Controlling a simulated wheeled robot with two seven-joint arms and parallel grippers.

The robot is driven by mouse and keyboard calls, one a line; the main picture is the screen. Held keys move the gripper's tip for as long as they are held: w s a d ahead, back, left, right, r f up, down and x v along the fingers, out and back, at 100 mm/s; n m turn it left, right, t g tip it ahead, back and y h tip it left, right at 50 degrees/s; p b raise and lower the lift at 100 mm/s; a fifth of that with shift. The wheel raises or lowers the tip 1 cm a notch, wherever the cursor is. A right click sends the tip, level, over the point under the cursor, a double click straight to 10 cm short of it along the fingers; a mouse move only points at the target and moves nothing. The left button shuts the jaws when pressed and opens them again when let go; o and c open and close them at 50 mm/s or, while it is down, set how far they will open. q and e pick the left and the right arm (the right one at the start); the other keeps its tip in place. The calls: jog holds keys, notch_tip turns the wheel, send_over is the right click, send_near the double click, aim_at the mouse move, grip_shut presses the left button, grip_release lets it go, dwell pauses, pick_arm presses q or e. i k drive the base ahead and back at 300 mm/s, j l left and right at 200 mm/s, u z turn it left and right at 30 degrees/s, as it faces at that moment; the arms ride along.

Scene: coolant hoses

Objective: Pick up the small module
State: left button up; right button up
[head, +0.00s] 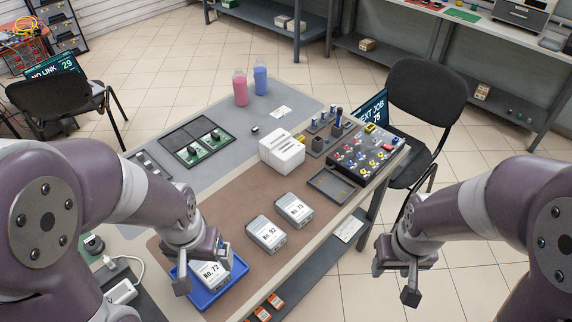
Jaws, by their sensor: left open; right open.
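Three silver modules with white labels are in the head view. One marked No. 73 (295,210) and one that looks like No. 92 (266,234) lie side by side on the brown mat (232,203). A third, marked No. 72 (212,276), lies in a blue tray (205,301) at the table's near edge. The two on the mat look similar in size; I cannot tell which is the small one. My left gripper (202,269) is open and empty above the blue tray, partly hiding its module. My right gripper (394,283) is open and empty, off the table's right side.
A white slotted box (282,150), an empty dark tray (331,186) and a panel of colored knobs (365,154) stand behind the modules. Pink (240,88) and blue (260,78) bottles stand at the back. A black chair (425,105) is beyond the table's right edge.

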aim_at(296, 212)
jog(key=i+l, duration=0.1)
jog(key=l, duration=1.1)
jog(key=l+u, duration=0.15)
jog(key=l, duration=1.05)
jog(key=u, duration=1.45)
jog(key=i+l, duration=0.05)
jog(key=l, duration=0.05)
